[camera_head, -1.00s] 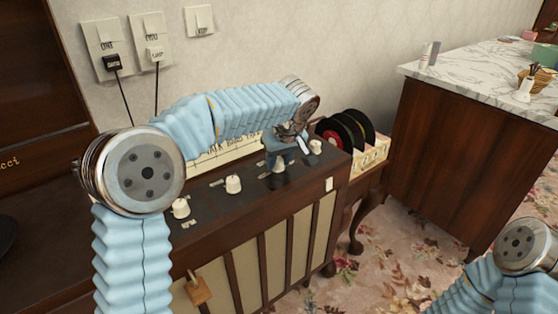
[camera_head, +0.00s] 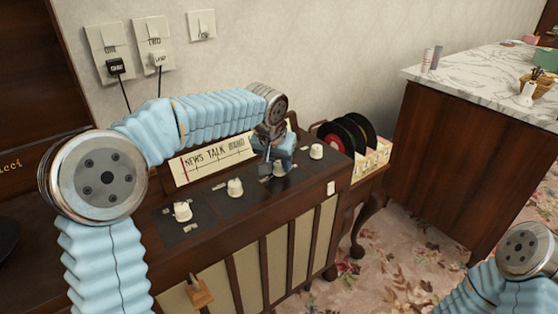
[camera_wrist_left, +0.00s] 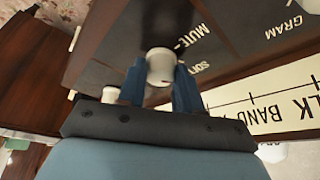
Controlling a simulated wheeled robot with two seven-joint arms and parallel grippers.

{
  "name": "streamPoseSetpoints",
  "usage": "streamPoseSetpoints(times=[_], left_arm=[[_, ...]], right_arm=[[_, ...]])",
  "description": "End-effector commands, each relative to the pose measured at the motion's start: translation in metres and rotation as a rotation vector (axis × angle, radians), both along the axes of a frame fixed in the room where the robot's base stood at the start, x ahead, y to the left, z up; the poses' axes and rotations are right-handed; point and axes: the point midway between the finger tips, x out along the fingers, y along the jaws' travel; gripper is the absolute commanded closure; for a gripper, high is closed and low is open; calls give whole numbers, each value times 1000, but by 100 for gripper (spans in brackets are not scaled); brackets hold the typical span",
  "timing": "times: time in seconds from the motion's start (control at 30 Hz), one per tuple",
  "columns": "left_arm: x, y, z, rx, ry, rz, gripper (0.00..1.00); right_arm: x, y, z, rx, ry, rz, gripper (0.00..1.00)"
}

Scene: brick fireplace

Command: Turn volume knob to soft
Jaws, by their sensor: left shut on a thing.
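A dark wooden radio cabinet (camera_head: 255,225) has a row of several white knobs on its top panel. My left gripper (camera_head: 279,165) is down at the third knob from the left. In the left wrist view a white knob (camera_wrist_left: 160,66) sits between the two blue fingers of the gripper (camera_wrist_left: 160,82), which are shut on it. The labels MUTE (camera_wrist_left: 192,37) and SOFT (camera_wrist_left: 198,68) are printed beside this knob. In the head view the fingers mostly hide it. My right arm shows at the lower right, but its gripper is out of view.
Other knobs stand at the left (camera_head: 182,211), the middle (camera_head: 235,187) and the right (camera_head: 316,151). A NEWS TALK dial strip (camera_head: 210,160) is behind them. Black records (camera_head: 345,135) stand right of the cabinet, near a marble-topped counter (camera_head: 480,70).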

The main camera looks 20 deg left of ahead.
Motion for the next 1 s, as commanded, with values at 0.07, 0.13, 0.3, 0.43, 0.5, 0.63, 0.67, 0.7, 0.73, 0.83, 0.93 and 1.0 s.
streamPoseSetpoints(times=[0.07,0.13,0.3,0.43,0.5,0.63,0.67,0.7,0.73,0.83,0.93,1.0], left_arm=[[1,1,2,-1,-4,-20,96],[1,1,2,-1,-4,-34,96],[1,1,2,0,-4,-51,96],[1,1,2,0,-4,-53,96],[1,1,2,0,-4,-53,96],[1,1,2,0,-4,-53,96],[1,1,2,0,-4,-53,64],[1,1,2,0,-4,-53,58],[1,1,1,0,-3,-53,54],[0,1,1,0,-2,-53,40],[0,1,1,0,-2,-53,40],[0,0,1,0,-1,-53,40]], right_arm=[[0,0,2,0,0,0,100],[0,0,2,0,0,0,100],[0,0,3,0,0,0,100],[0,0,3,0,0,0,100],[0,0,3,0,0,0,100],[0,0,3,0,0,0,100],[0,0,3,0,0,0,100],[0,0,3,0,0,0,100],[0,0,3,0,0,0,100],[0,0,2,0,0,0,100],[0,0,2,0,0,0,100],[0,0,2,0,0,0,100]])
